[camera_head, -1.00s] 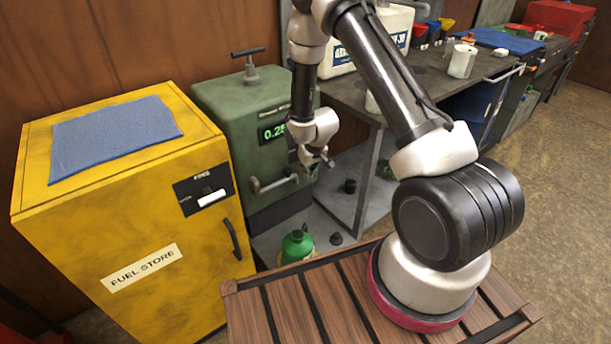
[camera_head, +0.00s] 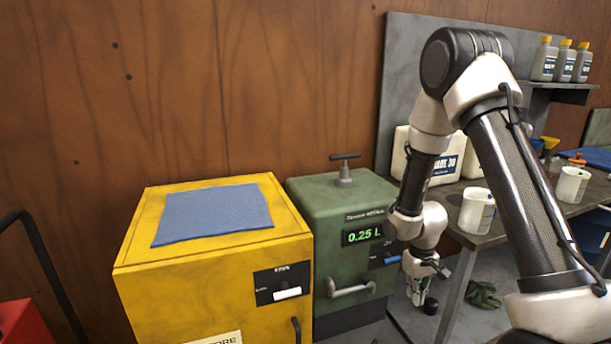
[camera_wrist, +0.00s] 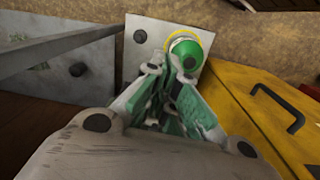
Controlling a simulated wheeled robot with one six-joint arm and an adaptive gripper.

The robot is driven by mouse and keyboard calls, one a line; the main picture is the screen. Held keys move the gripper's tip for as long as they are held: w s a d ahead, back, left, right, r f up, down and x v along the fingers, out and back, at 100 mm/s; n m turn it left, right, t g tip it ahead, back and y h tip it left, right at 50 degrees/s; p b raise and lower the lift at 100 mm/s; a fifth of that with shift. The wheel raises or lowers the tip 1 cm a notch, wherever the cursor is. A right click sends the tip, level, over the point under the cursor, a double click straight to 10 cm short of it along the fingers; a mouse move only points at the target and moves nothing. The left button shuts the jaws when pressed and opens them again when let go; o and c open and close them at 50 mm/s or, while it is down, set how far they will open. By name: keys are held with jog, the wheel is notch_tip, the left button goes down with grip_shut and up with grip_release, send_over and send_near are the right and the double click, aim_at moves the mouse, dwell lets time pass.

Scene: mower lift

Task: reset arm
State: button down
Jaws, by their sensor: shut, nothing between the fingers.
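My gripper (camera_head: 419,290) hangs pointing down in the head view, just right of the green dispenser (camera_head: 318,200). Its green-padded fingers are shut and empty; they also show in the wrist view (camera_wrist: 172,88). The bottle cannot be made out in the head view. My arm is bent up with its elbow high at the right.
A yellow fuel cabinet (camera_head: 215,272) with a blue cloth (camera_head: 212,214) on top stands left of the dispenser, whose display reads 0.25 L. A workbench (camera_head: 478,238) at right carries white cups and a jug (camera_head: 447,165). A dark glove (camera_head: 484,295) lies below.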

jog(key=s+d+r+t, duration=0.1)
jog(key=s+r, duration=0.6)
jog(key=r, duration=0.5)
jog(key=s+d+r+m+t, duration=0.1)
jog(key=s+r+t, duration=0.1)
jog(key=s+r, duration=0.6)
jog(key=s+d+r+m+t, duration=0.1)
jog(key=s+r, duration=0.6)
jog(key=r, duration=0.9)
jog(key=shift+s+d+t+y, duration=0.3)
jog(key=shift+s+d, duration=0.05)
jog(key=shift+d, duration=0.1)
